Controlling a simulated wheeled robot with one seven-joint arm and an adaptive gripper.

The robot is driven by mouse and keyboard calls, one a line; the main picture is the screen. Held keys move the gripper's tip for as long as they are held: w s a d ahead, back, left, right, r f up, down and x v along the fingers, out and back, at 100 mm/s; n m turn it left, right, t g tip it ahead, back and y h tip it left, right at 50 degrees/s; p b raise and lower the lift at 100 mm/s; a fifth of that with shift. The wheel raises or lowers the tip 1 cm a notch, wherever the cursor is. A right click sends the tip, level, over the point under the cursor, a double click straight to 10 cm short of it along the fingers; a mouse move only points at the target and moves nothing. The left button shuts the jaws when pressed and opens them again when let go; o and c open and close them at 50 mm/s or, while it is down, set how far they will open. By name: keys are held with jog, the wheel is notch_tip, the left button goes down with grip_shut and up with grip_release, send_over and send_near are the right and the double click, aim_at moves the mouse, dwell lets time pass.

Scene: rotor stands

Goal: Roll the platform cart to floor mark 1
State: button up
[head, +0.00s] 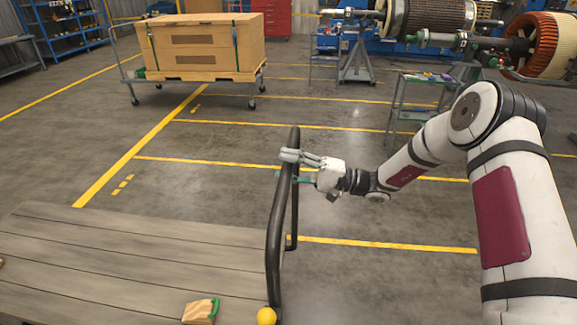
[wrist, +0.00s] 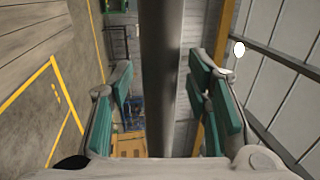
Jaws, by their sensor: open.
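The platform cart has a grey plank deck (head: 130,265) at the lower left of the head view, with a black tubular push handle (head: 275,225) on its right end. My gripper (head: 285,166) is at the upper part of the handle, its fingers on either side of the bar. In the wrist view the handle bar (wrist: 162,90) runs between the green-padded fingers, with gaps on both sides; the gripper is open. Yellow lines divide the floor into bays, with short yellow dashes (head: 122,185) by one bay and more dashes (head: 195,108) farther back. I cannot read which is mark 1.
Another cart carries a wooden crate (head: 200,45) at the back left. A metal side table (head: 415,95) stands behind my arm. The middle floor is clear.

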grip_shut()
jog(key=w+a+b, duration=0.1)
jog(key=a+b, duration=0.4)
jog(key=a, duration=2.5)
jog(key=shift+f, duration=0.1)
grip_release()
jog(key=shift+d, duration=0.2)
